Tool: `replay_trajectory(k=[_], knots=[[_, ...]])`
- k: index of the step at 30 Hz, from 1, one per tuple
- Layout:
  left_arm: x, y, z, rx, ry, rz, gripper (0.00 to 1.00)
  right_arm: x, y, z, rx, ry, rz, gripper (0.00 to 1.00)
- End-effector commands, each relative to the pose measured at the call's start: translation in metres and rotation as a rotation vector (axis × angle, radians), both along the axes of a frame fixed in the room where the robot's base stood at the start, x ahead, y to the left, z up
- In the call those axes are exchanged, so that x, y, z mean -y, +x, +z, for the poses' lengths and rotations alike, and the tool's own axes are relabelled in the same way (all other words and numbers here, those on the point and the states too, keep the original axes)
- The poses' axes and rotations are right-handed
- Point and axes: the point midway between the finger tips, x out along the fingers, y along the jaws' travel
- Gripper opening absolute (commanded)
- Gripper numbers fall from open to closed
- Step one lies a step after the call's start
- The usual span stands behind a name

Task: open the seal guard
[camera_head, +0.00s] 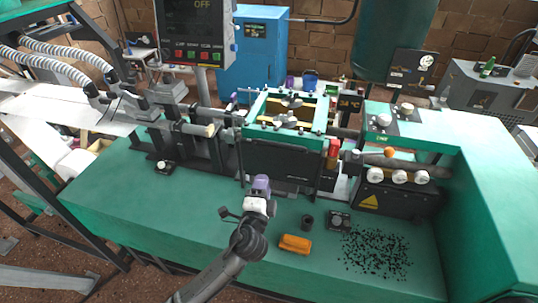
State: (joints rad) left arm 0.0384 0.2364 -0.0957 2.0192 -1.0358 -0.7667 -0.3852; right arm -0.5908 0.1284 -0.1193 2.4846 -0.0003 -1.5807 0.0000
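The green machine's sealing unit has a green square frame (316,139) around an opening with metal clamps and yellowish bars inside. A dark front panel (275,163) hangs below it. No part is clearly marked as the seal guard, and I cannot tell whether the frame or this panel is the guard. My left gripper (261,184) is in front of the panel's lower edge, above the green bench. It has a white body and a purple tip. Its fingers are too small to read, and contact with the panel is unclear. My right gripper is not in view.
An orange block (295,243), a small black cup (307,221) and a small dark device (339,220) are on the green bench. Black pellets (376,254) lie scattered at right. A control panel (196,30) reads OFF. The bench's left front is mostly clear.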

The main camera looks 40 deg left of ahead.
Motion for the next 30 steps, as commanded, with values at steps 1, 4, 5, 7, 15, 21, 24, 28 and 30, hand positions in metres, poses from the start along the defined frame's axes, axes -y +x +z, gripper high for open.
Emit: replay_trajectory(k=[1,4,5,7,15,21,24,28,30], knots=[[0.004,0.002,0.005,0.003,0.049,-0.021,0.36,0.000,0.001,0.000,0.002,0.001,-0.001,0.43],[0.010,0.005,0.008,-0.006,0.109,-0.051,0.36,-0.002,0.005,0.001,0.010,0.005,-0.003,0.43],[0.010,0.006,0.009,-0.010,0.119,-0.052,0.36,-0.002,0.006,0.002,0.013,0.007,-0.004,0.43],[0.008,0.010,0.009,-0.017,0.131,-0.049,0.36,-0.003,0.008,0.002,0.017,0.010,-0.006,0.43],[-0.012,0.047,0.018,-0.018,0.133,-0.046,0.36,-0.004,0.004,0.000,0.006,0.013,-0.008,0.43],[-0.028,0.079,0.025,-0.017,0.130,-0.045,0.36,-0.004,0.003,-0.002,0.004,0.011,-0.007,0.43],[-0.035,0.093,0.027,-0.019,0.129,-0.046,0.36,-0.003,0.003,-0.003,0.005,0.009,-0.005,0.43],[-0.042,0.108,0.030,-0.018,0.130,-0.047,0.36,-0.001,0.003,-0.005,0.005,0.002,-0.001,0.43],[-0.045,0.113,0.031,-0.019,0.129,-0.046,0.36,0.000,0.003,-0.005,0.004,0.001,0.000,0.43]])
